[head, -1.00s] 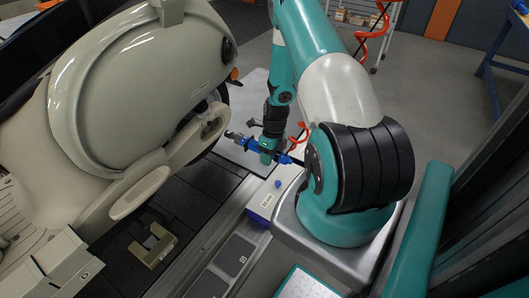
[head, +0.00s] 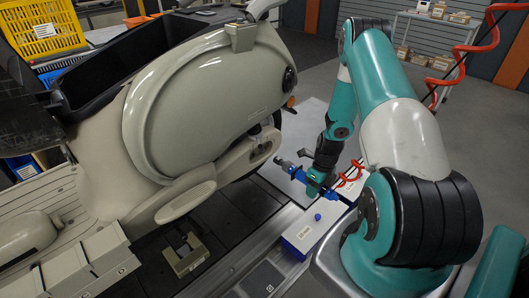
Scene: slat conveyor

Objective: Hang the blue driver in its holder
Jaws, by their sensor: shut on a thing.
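The blue driver (head: 297,174) is a slim blue tool with a grey tip at its left end. It lies slantwise in the air between the cream scooter and the base of my arm. My gripper (head: 316,181) is shut on it near its middle, and the teal fingers hide part of the tool. I cannot make out the driver's holder for certain in this view.
The cream scooter body (head: 200,95) stands close on the left, over the dark slat conveyor (head: 215,225). A white and blue box (head: 303,238) with a blue knob sits on the conveyor's side rail, below my gripper. Open grey floor lies beyond, with a shelf (head: 430,35) far back.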

